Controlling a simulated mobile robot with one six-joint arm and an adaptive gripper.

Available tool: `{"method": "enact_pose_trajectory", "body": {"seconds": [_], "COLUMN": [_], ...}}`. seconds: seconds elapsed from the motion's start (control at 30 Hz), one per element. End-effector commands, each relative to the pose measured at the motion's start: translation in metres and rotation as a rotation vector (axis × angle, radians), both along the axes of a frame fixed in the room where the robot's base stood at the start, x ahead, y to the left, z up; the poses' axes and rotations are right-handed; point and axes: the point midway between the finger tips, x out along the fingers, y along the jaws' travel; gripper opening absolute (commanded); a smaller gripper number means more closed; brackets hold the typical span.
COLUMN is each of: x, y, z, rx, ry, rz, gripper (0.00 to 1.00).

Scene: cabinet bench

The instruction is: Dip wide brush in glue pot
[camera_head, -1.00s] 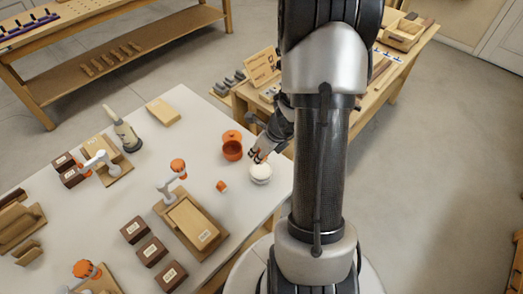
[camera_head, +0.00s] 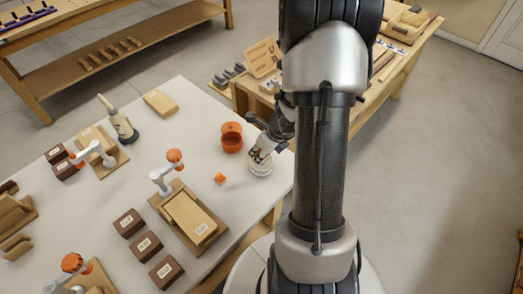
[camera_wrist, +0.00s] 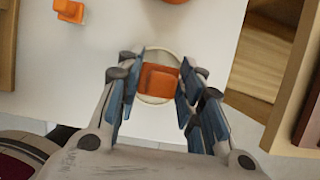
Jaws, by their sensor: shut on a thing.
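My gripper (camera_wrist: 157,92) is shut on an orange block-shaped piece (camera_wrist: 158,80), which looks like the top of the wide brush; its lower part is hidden. A pale round pot (camera_wrist: 146,56), likely the glue pot, lies under the held piece in the wrist view. In the head view the pale pot (camera_head: 261,170) stands at the table's right edge, with my gripper (camera_head: 260,154) right over it. I cannot tell whether the brush's lower end is inside the pot.
An orange pot (camera_head: 232,143) and a small orange piece (camera_head: 220,178) stand left of the pale pot on the white table (camera_head: 190,125). Another bench (camera_head: 390,75) stands behind.

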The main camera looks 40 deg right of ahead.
Motion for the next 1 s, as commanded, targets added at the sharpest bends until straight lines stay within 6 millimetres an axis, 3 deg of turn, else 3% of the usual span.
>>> {"method": "enact_pose_trajectory", "body": {"seconds": [1.0], "x": [0.0000], "y": [0.0000], "z": [-0.0092], "rx": [0.000], "ry": [0.000], "rz": [0.000], "gripper": [0.15]}}
